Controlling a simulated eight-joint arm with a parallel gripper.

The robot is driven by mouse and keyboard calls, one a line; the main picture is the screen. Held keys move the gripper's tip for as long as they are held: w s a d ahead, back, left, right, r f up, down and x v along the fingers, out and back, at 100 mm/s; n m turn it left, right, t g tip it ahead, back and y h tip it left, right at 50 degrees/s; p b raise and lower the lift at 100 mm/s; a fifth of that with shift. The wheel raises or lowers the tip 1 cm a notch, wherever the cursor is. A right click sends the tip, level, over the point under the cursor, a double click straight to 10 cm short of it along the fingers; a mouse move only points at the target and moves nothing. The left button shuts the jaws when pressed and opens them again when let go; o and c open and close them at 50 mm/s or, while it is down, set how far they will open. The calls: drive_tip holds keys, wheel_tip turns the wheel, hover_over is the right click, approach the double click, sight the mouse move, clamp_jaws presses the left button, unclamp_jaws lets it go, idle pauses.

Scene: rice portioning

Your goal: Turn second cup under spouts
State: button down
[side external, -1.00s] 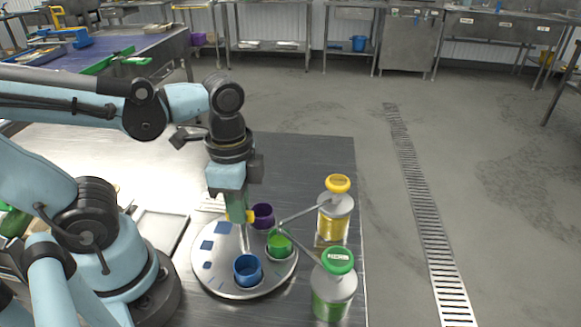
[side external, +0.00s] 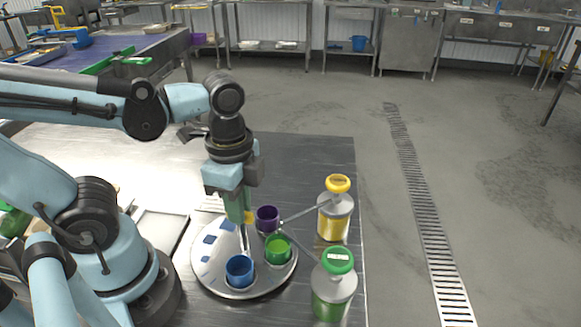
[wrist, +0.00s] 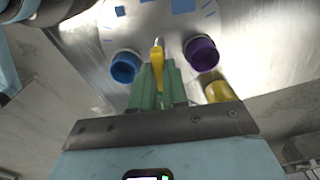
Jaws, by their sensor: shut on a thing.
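A round steel turntable (side external: 214,278) carries a blue cup (side external: 239,270) at the front, a green cup (side external: 278,251) at the right and a purple cup (side external: 267,218) at the back right. My gripper (side external: 246,215) is shut on a yellow-topped handle (wrist: 157,66) that stands on a thin rod near the turntable's middle. Two spouts (side external: 300,213) meet over the turntable's right side, their ends between the purple and green cups. The wrist view shows the blue cup (wrist: 125,66) and purple cup (wrist: 202,53); the green cup does not show there.
A dispenser with a yellow lid (side external: 338,184) and one with a green lid (side external: 338,261) stand close to the turntable's right. A tray (side external: 160,232) lies to its left. The steel table behind the turntable (side external: 310,160) is clear.

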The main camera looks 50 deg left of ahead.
drive_tip(key=shift+a+m, duration=0.1)
drive_tip(key=shift+m, duration=5.9)
drive_tip(key=c, duration=1.1)
unclamp_jaws()
drive_tip(key=shift+c, duration=0.2)
wheel_tip(320, 180, up, 12)
